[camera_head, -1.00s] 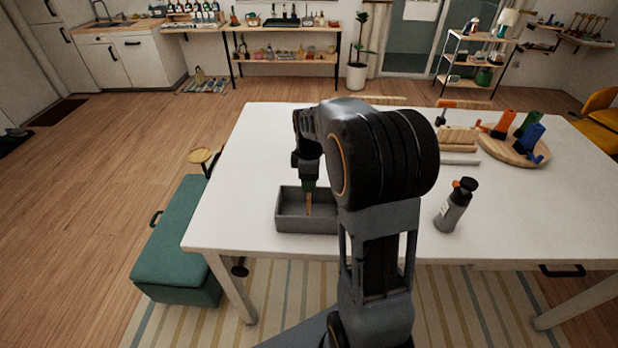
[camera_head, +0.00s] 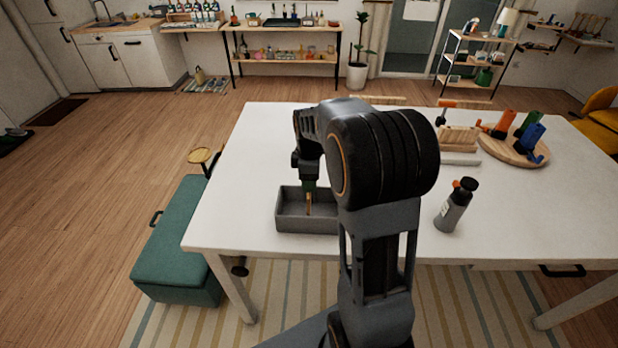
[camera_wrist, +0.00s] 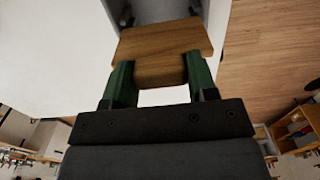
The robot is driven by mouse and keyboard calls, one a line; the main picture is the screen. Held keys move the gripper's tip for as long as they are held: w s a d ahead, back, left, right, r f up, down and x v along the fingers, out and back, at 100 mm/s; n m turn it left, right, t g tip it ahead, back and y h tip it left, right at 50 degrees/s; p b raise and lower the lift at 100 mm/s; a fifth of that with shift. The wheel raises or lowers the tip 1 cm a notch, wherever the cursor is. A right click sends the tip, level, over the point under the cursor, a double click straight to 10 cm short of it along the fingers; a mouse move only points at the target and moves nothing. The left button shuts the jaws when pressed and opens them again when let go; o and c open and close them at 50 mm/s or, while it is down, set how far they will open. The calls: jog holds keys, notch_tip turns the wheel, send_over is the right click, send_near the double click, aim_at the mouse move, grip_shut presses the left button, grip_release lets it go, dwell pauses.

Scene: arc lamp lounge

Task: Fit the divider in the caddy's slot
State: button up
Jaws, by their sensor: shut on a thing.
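The grey caddy (camera_head: 290,222) is an open box on the white table (camera_head: 240,160), near its front left part. Its right end is hidden behind my arm, and no slot can be made out. In the wrist view a grey part of the caddy (camera_wrist: 160,10) shows at the top. The wooden divider (camera_wrist: 162,45) is a flat brown board between the green fingers of my gripper (camera_wrist: 160,84). In the head view my gripper (camera_head: 309,187) is over the caddy, and the divider (camera_head: 309,203) hangs down at the caddy's opening. I cannot tell whether it touches a slot.
A grey bottle (camera_head: 452,208) with a black cap stands right of my arm. A round wooden board (camera_head: 512,154) holds orange, green and blue items at the right. A wooden block (camera_head: 458,138) is beside it. A green bench (camera_head: 172,240) is at the table's left.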

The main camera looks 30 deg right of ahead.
jog(key=shift+f+b, duration=2.5)
jog(key=shift+f, duration=1.05)
jog(key=o, duration=1)
notch_tip(320, 180, up, 14)
jog(key=shift+f+b, duration=0.1)
jog(key=shift+b, duration=0.2)
